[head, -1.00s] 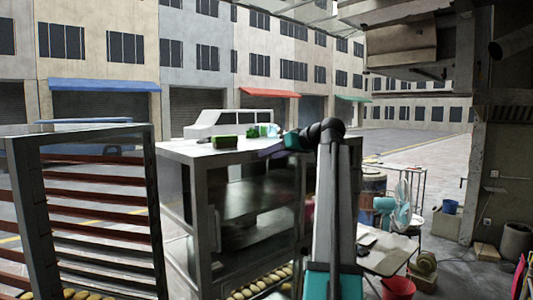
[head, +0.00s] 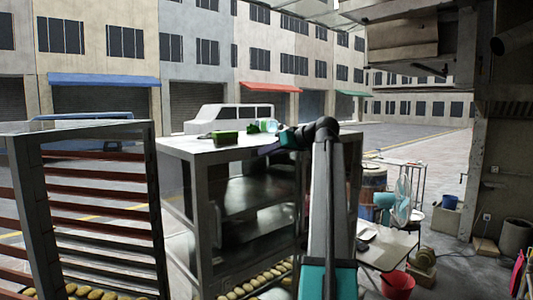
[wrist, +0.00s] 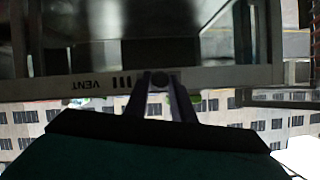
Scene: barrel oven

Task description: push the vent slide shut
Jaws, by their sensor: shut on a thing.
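The vent slide is on the metal front rail (wrist: 225,76) in the wrist view, which is upside down. The rail carries the word VENT (wrist: 82,85) and several dark slots (wrist: 121,82). A round dark knob (wrist: 157,82) sits beside the slots. My gripper (wrist: 159,77) is shut on the knob, one finger on each side. How far the slots are covered is hard to tell. In the head view my arm reaches to the upper part of the glass-sided oven cabinet (head: 178,152); the fingertips and the vent are hidden there.
A tall rack (head: 152,190) stands at the left. Green items (head: 224,138) lie on the cabinet top. A small table (head: 388,250), a fan (head: 402,200) and a red bucket (head: 397,284) stand at the right. Trays of buns (head: 250,285) are low down.

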